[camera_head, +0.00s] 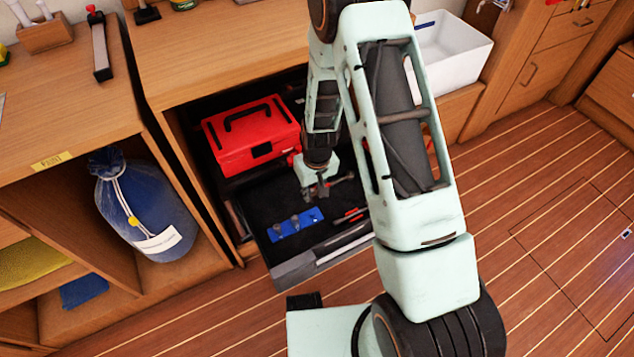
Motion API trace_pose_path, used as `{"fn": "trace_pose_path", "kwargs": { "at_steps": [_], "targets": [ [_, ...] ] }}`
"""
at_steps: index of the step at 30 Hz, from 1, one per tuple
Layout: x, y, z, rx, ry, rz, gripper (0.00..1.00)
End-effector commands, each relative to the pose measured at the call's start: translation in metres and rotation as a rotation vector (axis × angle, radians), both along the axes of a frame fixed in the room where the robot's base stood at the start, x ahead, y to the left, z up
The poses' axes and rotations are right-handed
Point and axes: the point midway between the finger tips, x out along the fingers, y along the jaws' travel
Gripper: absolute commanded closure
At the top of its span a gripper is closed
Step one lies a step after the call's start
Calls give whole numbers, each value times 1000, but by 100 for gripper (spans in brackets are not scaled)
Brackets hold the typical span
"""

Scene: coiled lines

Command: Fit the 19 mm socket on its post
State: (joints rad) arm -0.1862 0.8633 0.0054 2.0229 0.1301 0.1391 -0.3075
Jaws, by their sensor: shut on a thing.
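A blue socket rail (292,226) lies in the open dark drawer, left of the middle of the view. A few small grey sockets or posts stand up from it, too small to read any sizes. My gripper (319,194) points down over the drawer, just behind and to the right of the rail's right end. It is shut on a small dark thing, most likely the 19 mm socket, which is mostly hidden between the fingers. I cannot tell which post is the 19 mm one.
A red toolbox (250,136) stands behind the drawer (322,258). Red-handled tools (350,216) lie right of the rail. A blue bag (146,208) sits in the left cubby, and a white bin (452,52) stands at the back right.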

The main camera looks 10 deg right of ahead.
Motion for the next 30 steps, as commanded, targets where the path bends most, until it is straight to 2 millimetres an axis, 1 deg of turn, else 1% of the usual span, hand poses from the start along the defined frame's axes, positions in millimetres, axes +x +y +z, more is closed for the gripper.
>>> {"fn": "trace_pose_path", "kwargs": {
  "at_steps": [1,3,14,27,30],
  "targets": [
    [-1,2,-12,0,0,5,100],
    [-1,3,-18,0,-1,10,100],
    [-2,4,-33,0,-1,15,100],
    [-2,3,-74,0,-1,14,100],
    [-2,3,-80,0,-1,14,100]
  ]
}}
